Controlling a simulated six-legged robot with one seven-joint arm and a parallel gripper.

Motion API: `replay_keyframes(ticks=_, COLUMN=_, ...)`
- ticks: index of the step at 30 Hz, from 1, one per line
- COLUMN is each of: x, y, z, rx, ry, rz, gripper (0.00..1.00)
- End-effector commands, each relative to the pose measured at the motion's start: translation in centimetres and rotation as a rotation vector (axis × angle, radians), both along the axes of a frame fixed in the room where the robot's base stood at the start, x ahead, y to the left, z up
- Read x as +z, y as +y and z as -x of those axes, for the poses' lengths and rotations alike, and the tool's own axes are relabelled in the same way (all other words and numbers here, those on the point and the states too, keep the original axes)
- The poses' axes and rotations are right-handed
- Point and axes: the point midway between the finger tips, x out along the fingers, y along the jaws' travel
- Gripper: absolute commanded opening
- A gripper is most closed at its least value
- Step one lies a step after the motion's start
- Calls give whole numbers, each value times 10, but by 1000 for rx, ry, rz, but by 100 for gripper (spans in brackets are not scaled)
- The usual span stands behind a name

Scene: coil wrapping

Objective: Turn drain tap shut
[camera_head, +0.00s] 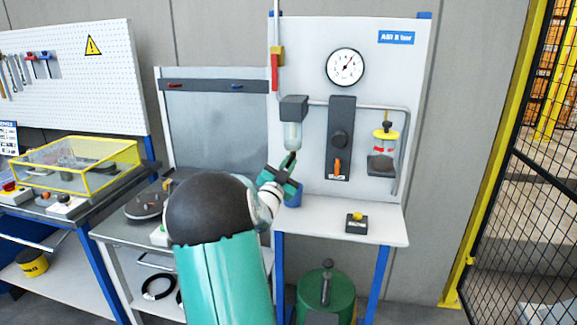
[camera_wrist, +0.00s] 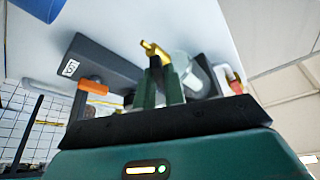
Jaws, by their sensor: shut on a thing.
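The drain tap is a small brass piece (camera_wrist: 153,48) at the end of the clear filter bowl in the wrist view. The clear bowl (camera_head: 292,137) hangs under a dark grey filter head (camera_head: 293,108) on the white air panel. My gripper (camera_head: 290,160) is just below the bowl, and its fingers (camera_wrist: 157,72) are closed together around the tap, whose brass end sticks out past them. In the head view the tap is hidden by my gripper. The tap's exact angle is hard to tell.
A dark block (camera_head: 341,135) with an orange lever (camera_head: 338,167) is close to the right of the bowl. A blue cup (camera_head: 294,197) stands on the shelf below my gripper. A red-handled valve (camera_head: 275,72) is above left. An oiler with a yellow top (camera_head: 384,150) is further right.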

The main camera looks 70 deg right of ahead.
Motion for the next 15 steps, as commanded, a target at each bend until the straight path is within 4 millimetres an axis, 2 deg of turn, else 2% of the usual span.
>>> replay_keyframes(ticks=15, x=2, y=1, z=-3, rx=2, ry=-435, rz=-79, gripper=0)
